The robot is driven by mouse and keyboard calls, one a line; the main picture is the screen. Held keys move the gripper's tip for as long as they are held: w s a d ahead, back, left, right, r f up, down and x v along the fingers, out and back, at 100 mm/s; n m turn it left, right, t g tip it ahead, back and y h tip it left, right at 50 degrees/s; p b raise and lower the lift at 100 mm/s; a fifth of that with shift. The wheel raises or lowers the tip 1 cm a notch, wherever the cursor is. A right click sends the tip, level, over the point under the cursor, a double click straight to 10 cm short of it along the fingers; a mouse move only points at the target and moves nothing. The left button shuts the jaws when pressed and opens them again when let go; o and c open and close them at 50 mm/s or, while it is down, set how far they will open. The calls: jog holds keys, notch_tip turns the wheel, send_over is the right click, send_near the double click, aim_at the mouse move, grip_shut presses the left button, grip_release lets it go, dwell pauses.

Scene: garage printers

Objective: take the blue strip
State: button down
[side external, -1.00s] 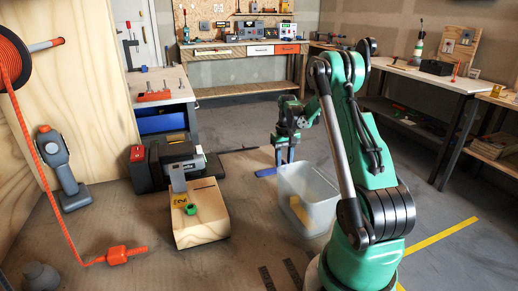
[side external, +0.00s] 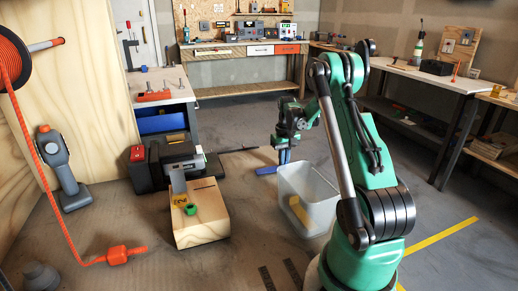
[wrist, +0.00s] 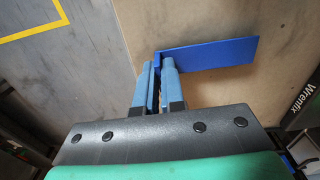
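The blue strip (wrist: 215,56) is flat and lies on or just above the brown board. In the wrist view its left end is between the fingertips of my gripper (wrist: 158,68), and the rest sticks out to the right. The gripper's fingers are also blue and are close together, shut on that end. The side view shows the strip (side external: 266,170) low, beside the clear bin, with my gripper (side external: 284,157) pointing down at its right end. The exact contact is partly hidden by the fingers.
A clear bin (side external: 318,207) with a yellow piece (side external: 298,210) inside stands just in front of my gripper. The brown board (wrist: 215,20) is otherwise clear around the strip.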

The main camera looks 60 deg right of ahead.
jog(key=shift+r, duration=1.7)
